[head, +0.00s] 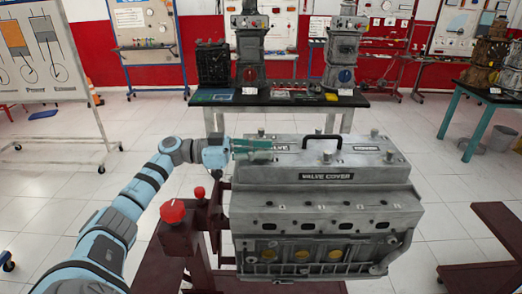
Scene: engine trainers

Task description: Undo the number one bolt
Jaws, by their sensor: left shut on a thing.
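The grey engine block (325,220) stands in the middle with its valve cover (300,172) on top, marked "VALVE COVER". Bolt heads show on the cover at the far left (261,132), far right (374,132) and near right (390,157). I cannot read bolt numbers. My left gripper (268,150) reaches in from the left over the left part of the cover. Its teal fingers are shut on what seems to be the near-left bolt, which they hide. I cannot tell whether that bolt has lifted. My right gripper is out of view.
A black handle (322,146) rises from the cover. A red knob (173,211) on the dark red stand (190,240) is close to my left arm. A black-topped bench (280,98) with engine parts stands behind.

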